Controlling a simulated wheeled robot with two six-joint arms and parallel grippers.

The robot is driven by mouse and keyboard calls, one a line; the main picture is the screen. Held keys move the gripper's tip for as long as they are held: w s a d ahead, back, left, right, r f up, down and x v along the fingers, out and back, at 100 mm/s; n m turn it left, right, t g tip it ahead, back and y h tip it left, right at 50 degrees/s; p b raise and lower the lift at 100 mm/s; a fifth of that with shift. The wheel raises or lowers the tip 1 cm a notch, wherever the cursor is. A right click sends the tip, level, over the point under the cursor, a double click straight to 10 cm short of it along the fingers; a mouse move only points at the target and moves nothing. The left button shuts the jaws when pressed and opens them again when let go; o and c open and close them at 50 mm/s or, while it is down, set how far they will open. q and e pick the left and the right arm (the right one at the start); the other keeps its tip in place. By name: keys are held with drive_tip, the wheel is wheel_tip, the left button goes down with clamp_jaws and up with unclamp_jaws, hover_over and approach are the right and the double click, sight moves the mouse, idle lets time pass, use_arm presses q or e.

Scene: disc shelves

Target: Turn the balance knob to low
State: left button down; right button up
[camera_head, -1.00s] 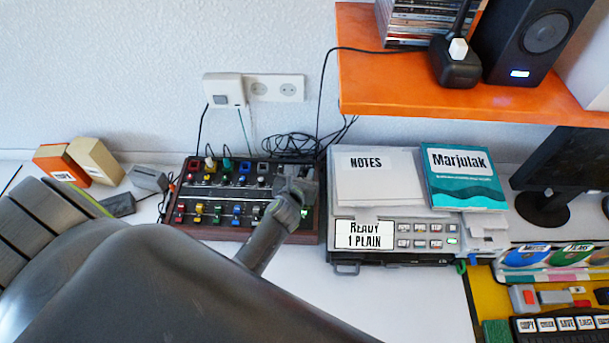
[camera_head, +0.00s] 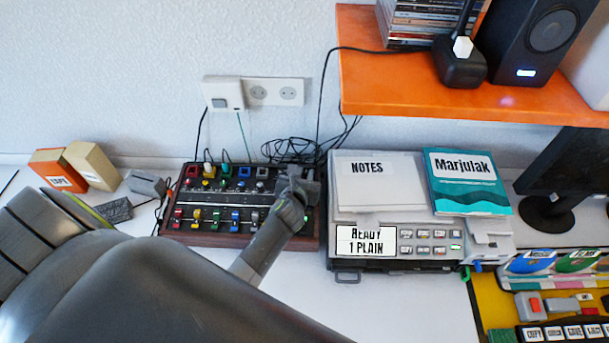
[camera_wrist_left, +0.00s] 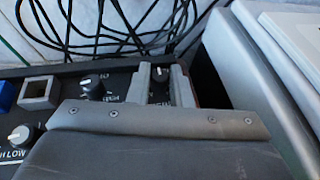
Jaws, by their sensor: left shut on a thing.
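The mixer box (camera_head: 170,228) stands on the white desk, with a dark top, a brown body and rows of coloured controls. My left gripper (camera_head: 298,185) reaches over its right end. In the left wrist view my left gripper (camera_wrist_left: 161,86) has its two grey fingers on either side of a small dark knob (camera_wrist_left: 159,73) at the panel's corner, shut on it. The knob's label is hidden, so I cannot read that it is the balance knob. Other knobs with white marks show to its left, one by a "LOW" label. My right gripper is not in view.
A grey printer (camera_head: 345,262) with notes and a teal book stands close to the mixer's right side. Black cables (camera_head: 290,149) lie behind the mixer. An orange shelf (camera_head: 385,98) overhangs at upper right. Bare desk lies in front.

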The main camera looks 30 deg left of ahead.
use_arm(q)
drive_tip(key=shift+d+f+n+y+b, duration=0.1)
drive_tip(key=shift+f+n+y+b, duration=0.15)
drive_tip(key=shift+n+y+b, duration=0.3)
drive_tip(key=shift+r+y, duration=0.2)
drive_tip(key=shift+y, duration=0.05)
drive_tip(key=c, duration=1.6)
unclamp_jaws()
